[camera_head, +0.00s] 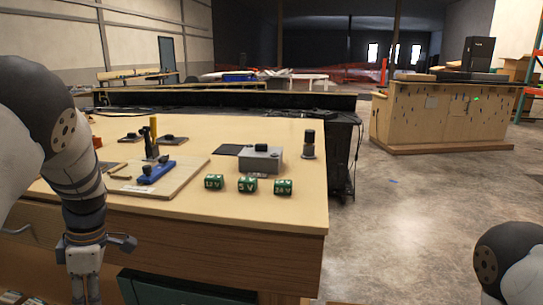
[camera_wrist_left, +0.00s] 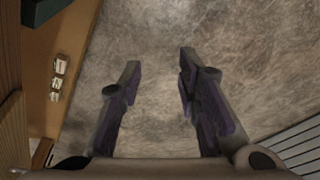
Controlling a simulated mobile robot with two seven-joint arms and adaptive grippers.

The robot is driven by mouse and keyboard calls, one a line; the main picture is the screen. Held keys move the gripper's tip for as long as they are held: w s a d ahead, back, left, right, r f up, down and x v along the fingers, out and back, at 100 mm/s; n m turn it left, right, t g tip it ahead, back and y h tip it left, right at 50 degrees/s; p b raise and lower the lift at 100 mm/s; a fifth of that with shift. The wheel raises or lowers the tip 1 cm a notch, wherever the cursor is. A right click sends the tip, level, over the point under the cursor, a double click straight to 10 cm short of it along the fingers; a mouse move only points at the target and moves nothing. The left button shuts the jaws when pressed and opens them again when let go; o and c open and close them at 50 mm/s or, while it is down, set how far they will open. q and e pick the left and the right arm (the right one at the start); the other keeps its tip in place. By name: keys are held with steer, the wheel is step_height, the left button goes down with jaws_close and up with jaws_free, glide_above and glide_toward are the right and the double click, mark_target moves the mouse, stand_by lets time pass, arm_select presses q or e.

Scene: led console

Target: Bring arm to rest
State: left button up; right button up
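My left arm (camera_head: 85,205) comes in from the left and hangs down in front of the wooden table (camera_head: 290,207). Its gripper is below the tabletop, partly cut off by the bottom edge of the head view. In the left wrist view my left gripper (camera_wrist_left: 159,65) has its two fingers apart, with nothing between them and grey floor behind. Part of my right arm (camera_head: 508,265) shows at the bottom right of the head view; its gripper is out of view.
On the table are three green voltage blocks (camera_head: 248,185), a grey box (camera_head: 262,160), a dark cylinder (camera_head: 309,145) and a board (camera_head: 190,178) with a blue part (camera_head: 157,172). A brown surface with small pale items (camera_wrist_left: 58,75) lies left of the gripper. Floor (camera_head: 400,235) right of the table is clear.

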arm_select(q)
steer(key=s+d+f+m, duration=0.4)
steer(key=s+f+m, duration=0.5)
steer(key=s+f, duration=0.4)
steer(key=s+d+f+m+h, duration=0.1)
steer(key=s+d+f+m, duration=0.1)
steer(key=s+d+m, duration=0.4)
steer(key=s+d+f+m+h, duration=0.1)
steer(key=s+d+f+m, duration=0.2)
steer(key=s, duration=0.9)
steer(key=d+m, duration=0.3)
steer(key=m, duration=0.2)
steer(key=shift+s+d+f, duration=0.25)
steer(key=shift+d+f, duration=0.1)
